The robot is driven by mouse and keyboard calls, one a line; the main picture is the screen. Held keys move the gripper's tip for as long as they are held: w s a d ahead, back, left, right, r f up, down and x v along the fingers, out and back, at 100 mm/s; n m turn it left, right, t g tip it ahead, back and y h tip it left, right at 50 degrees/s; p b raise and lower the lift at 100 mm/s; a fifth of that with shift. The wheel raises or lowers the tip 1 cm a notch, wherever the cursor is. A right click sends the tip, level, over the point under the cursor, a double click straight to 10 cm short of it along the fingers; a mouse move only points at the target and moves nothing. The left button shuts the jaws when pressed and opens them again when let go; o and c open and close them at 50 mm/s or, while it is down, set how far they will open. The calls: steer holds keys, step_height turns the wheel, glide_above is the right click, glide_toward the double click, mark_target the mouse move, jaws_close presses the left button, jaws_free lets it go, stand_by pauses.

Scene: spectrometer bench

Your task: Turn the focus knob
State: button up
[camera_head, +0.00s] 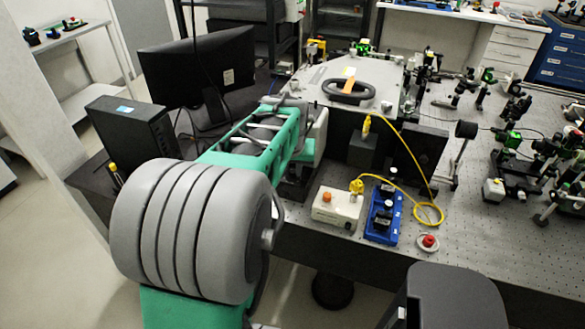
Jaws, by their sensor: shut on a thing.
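My arm, with a large ribbed grey joint and green links, reaches from the lower left toward the bench's middle. Its far end is beside a pale grey instrument housing (375,75) with a black ring-shaped part (349,91) on top. My gripper is hidden behind my own arm, so its fingers do not show. I cannot make out a focus knob; the area around the arm's far end is dark and partly covered.
On the perforated bench (490,235) stand a white box (337,208) with an orange top knob, a blue holder (384,215), a red button (428,241) and a yellow cable (408,191). A monitor (197,68) is left; optical mounts (515,135) crowd the right.

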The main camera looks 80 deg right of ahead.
jaws_close()
steer(key=shift+w+m, duration=0.1)
steer(key=shift+m, duration=0.3)
steer(key=shift+w+m+g+b, duration=0.1)
steer(key=shift+m+g+b, duration=0.5)
steer(key=shift+m, duration=0.4)
steer(key=m+g, duration=0.1)
steer(key=m, duration=0.2)
steer(key=shift+w+m+b, duration=0.1)
steer(key=shift+m+b, duration=0.2)
steer(key=m, duration=0.2)
steer(key=m+g+y, duration=0.1)
steer(key=shift+w+d+r+m+g, duration=0.1)
steer(key=shift+m+g, duration=0.2)
steer(key=shift+m, duration=0.1)
steer(key=shift+d+m+g+y+p, duration=0.1)
steer(key=shift+m+g+y+p, duration=0.4)
steer(key=shift+m, duration=1.4)
